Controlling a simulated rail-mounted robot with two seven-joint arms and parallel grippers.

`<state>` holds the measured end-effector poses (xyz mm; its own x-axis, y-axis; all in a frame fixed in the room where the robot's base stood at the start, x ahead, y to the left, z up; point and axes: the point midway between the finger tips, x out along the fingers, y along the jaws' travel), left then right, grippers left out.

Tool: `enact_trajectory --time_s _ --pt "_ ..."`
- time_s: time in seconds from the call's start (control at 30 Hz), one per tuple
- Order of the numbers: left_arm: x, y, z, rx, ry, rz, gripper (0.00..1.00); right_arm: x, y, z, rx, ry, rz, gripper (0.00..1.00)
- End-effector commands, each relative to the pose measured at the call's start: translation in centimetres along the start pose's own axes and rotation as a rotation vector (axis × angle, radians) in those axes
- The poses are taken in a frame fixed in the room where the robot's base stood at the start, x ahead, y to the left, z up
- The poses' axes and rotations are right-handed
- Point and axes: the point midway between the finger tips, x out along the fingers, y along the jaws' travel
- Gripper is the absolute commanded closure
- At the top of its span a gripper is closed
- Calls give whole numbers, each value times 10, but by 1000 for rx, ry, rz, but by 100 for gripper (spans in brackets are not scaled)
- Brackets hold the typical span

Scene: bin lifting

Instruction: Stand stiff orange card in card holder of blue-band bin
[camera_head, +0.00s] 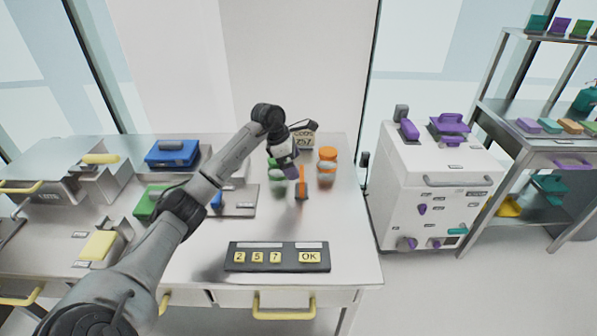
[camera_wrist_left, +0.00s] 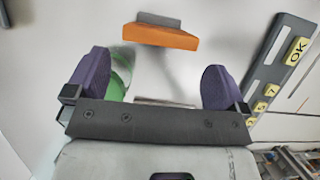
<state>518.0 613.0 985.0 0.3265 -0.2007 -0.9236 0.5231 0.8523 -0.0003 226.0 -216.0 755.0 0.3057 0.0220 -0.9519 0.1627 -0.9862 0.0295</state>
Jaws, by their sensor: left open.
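An orange card (camera_head: 302,181) stands upright on the table, with a small dark base at its foot. The orange card (camera_wrist_left: 160,38) also shows in the left wrist view, with a grey piece along its edge. My left gripper (camera_head: 290,170) is just beside the card in the head view. In the wrist view my left gripper (camera_wrist_left: 155,85) has its purple fingers spread and empty, and the card is ahead of them, apart from both. I cannot pick out a blue-band bin or its card holder. My right gripper is not in view.
A green-tinted jar (camera_wrist_left: 122,72) is close behind one finger. An orange-lidded jar (camera_head: 327,160) stands right of the card. A dark keypad panel (camera_head: 278,257) lies at the table front. A blue case (camera_head: 172,154) is at back left. A white cabinet (camera_head: 430,190) stands right.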

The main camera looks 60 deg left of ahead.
Motion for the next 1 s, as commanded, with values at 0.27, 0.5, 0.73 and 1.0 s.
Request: enact_trajectory --time_s 0.27,0.5,0.73,1.0 --pt "-35 0 0 1 1 0 1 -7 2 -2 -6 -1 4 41" --pt "-43 0 0 0 1 0 24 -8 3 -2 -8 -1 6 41" --pt "-42 0 0 0 1 -1 45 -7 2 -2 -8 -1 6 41" --pt "-42 0 0 1 1 -1 53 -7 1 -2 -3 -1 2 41"
